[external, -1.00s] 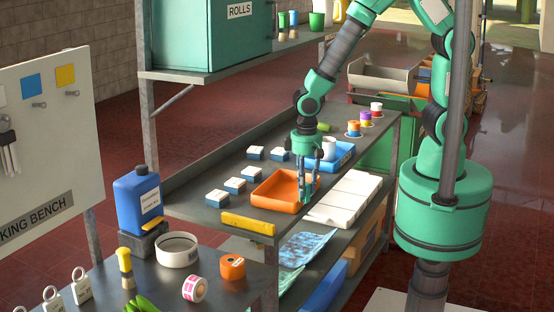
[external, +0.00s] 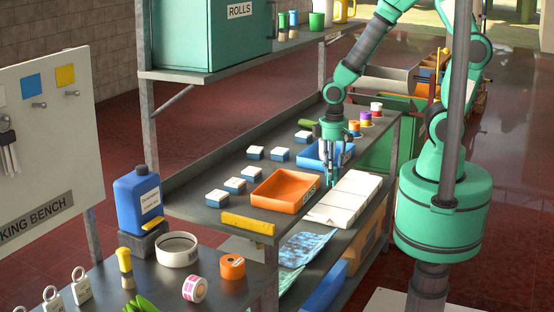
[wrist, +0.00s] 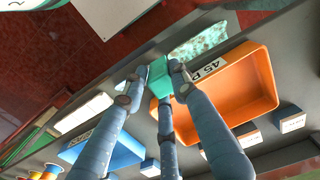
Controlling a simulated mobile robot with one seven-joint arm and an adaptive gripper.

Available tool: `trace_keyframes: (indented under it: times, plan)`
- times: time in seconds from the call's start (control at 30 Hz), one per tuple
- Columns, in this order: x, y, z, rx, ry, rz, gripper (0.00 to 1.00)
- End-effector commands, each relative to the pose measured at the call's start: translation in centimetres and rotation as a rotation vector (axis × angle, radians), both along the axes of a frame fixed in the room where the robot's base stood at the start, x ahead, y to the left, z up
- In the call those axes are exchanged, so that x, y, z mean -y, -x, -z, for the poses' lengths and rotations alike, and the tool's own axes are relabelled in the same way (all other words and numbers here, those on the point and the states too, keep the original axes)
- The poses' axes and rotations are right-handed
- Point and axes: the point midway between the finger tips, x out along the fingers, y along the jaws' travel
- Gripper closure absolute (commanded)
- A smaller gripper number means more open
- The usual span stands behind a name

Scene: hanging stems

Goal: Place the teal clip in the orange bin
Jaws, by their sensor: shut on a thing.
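The teal clip (wrist: 159,76) is held between my gripper's fingertips in the wrist view. In the external view the fingers hide it or it is too small to make out. My gripper (external: 331,182) is shut on it, pointing down just right of the orange bin, near the blue bin and the white boxes. The orange bin (external: 283,187) is on the bench and looks empty. It also shows in the wrist view (wrist: 238,92), to the right of the clip and apart from it, with a printed label on its side.
A blue bin (external: 311,160) stands behind my gripper. White boxes (external: 345,197) line the bench's right edge. Several blue-and-white blocks (external: 235,185) stand left of the orange bin. A yellow block (external: 248,223) is at the front edge. A shelf (external: 215,73) hangs over the bench's back left.

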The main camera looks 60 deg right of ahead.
Motion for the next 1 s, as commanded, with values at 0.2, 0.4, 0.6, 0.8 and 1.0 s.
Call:
trace_keyframes:
  times: [0.2, 0.4, 0.6, 0.8, 1.0]
  plan:
    - [0.1, 0.1, 0.0, 0.0, 0.0, -0.002, 0.91]
    - [0.1, 0.0, 0.0, 0.0, 0.0, -0.002, 0.91]
    - [-0.2, -1.2, 0.2, 0.0, 0.0, -0.002, 0.91]
    - [-1.1, -4.0, 0.5, 0.0, 0.0, -0.002, 0.91]
    - [-2.1, -7.4, 0.8, -0.001, 0.0, -0.002, 0.91]
